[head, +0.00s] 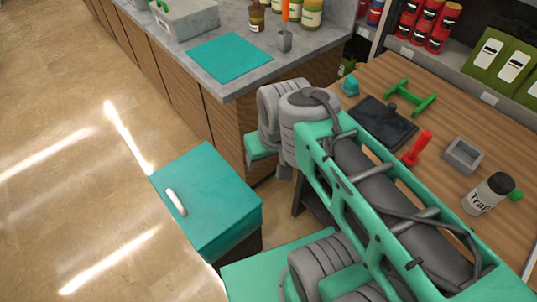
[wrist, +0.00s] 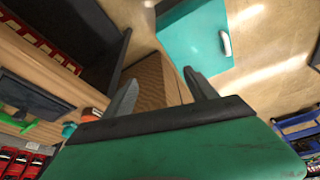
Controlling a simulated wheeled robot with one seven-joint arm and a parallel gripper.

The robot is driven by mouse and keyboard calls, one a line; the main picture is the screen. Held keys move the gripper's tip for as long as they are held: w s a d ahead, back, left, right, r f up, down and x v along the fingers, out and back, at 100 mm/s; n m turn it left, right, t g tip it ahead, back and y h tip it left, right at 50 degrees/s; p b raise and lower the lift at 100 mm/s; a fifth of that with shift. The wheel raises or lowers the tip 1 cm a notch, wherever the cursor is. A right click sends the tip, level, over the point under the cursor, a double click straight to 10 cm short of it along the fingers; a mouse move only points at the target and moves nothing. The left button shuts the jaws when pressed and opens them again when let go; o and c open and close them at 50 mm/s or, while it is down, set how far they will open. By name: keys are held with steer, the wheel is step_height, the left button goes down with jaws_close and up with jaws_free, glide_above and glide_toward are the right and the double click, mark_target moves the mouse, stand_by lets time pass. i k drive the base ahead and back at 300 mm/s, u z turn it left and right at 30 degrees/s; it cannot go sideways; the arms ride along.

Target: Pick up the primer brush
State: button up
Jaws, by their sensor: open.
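I cannot tell for certain which object is the primer brush. An orange-handled tool (head: 285,10) stands upright in a small grey cup (head: 284,41) on the grey counter at the top. A red-handled tool (head: 418,148) stands on the wooden table at the right; the tips of both tools are hidden or too small to make out. My gripper (wrist: 160,88) shows in the wrist view, fingers apart and nothing between them. Its fingers are hidden behind my arm in the head view. It is apart from both tools.
The wooden table (head: 455,115) holds a dark tray (head: 385,122), a green bar piece (head: 410,97), a grey square block (head: 463,155) and a labelled bottle (head: 488,194). The counter holds a teal mat (head: 229,57) and several jars. A teal cabinet (head: 208,195) stands on open floor.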

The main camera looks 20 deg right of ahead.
mark_target(411, 159)
steer(key=z, duration=1.85)
